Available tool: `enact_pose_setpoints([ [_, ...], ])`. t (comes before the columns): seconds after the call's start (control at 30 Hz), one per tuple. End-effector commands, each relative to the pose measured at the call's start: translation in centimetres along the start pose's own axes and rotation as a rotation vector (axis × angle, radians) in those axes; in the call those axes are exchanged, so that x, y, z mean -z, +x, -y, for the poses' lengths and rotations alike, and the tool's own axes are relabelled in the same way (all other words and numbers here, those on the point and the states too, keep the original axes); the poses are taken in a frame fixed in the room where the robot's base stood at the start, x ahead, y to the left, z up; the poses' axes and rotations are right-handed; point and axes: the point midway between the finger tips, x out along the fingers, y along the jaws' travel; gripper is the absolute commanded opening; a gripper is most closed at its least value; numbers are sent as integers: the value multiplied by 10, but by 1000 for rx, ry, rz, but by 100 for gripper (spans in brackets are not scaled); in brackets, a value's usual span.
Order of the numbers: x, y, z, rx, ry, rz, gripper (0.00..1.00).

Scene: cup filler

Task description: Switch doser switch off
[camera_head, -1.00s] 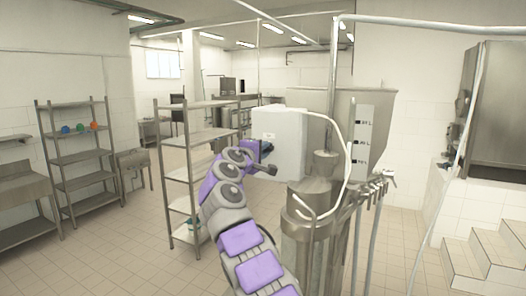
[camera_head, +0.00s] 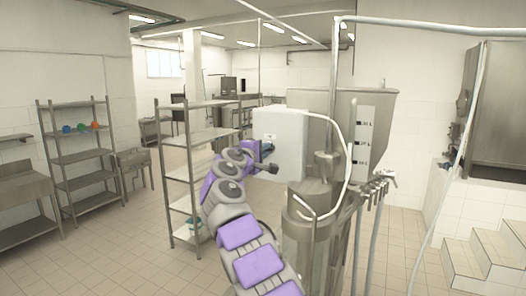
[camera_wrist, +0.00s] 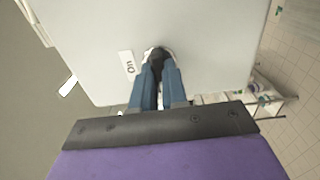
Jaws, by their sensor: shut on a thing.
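The doser's control box (camera_head: 283,140) is a white box on the side of the steel filling machine; its face (camera_wrist: 205,45) fills the upper part of the wrist view. A dark switch knob (camera_wrist: 156,56) sits on that face beside a small label reading "On" (camera_wrist: 128,64). My gripper (camera_wrist: 158,60) has its two blue fingers shut on the switch knob, their tips against the box face. In the head view my gripper (camera_head: 267,160) is at the box's left side, and the switch is largely hidden there.
The steel tank (camera_head: 345,110) with a level scale and hoses stands right of the box. A metal shelf rack (camera_head: 190,165) stands close behind my arm on the left. Another shelf (camera_head: 80,155) is farther left. Tiled floor (camera_head: 110,255) is clear at the front left.

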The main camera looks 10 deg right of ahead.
Motion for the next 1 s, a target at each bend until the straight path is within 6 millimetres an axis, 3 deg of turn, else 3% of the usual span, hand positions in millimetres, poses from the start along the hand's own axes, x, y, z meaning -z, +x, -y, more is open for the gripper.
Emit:
enact_pose_setpoints([
  [0.17, 0, 1, 4, 7, -4, 3, 0],
  [0.2, 0, 1, 4, 7, -4, 3, 17],
  [0.43, 0, 1, 3, 4, -3, 2, 38],
  [0.77, -1, -2, 1, 1, -2, 1, 38],
  [1.0, -1, -22, 2, -1, -3, 2, 38],
])
